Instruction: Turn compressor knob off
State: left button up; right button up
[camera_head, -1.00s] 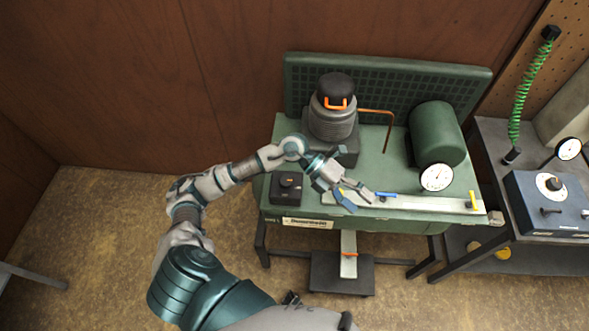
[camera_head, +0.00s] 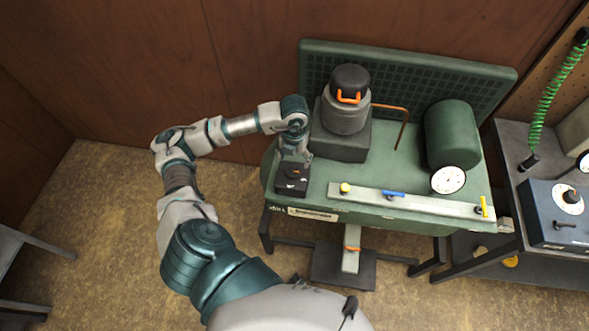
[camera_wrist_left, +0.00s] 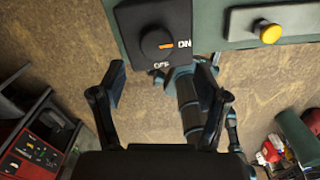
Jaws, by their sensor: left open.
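The compressor knob is a round black dial (camera_wrist_left: 157,45) on a black switch box (camera_head: 292,179) at the left front corner of the green compressor (camera_head: 400,170). In the left wrist view its orange mark points at the word ON; OFF is printed on another side. My left gripper (camera_wrist_left: 160,84) is open and empty, its two fingers apart on either side below the dial in that view, not closed on it. In the head view the left gripper (camera_head: 294,156) points down just above the box and partly hides it. My right gripper is not in view.
A motor with an orange handle (camera_head: 346,100) stands just right of my left gripper. A rail (camera_head: 415,202) with yellow and blue valves runs along the front, with a gauge (camera_head: 448,180) behind. A bench with a blue box (camera_head: 560,215) is at the right.

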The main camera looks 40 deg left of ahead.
aim_at(292, 170)
pick_arm(q)
jog(key=f, duration=0.5)
jog(key=a+f, duration=0.1)
jog(key=f, duration=0.1)
jog(key=shift+f, duration=0.2)
jog(key=shift+d, duration=0.4)
jog(key=shift+s, duration=0.1)
jog(key=c, duration=1.1)
jog(key=shift+a, duration=0.2)
jog(key=shift+c, duration=0.2)
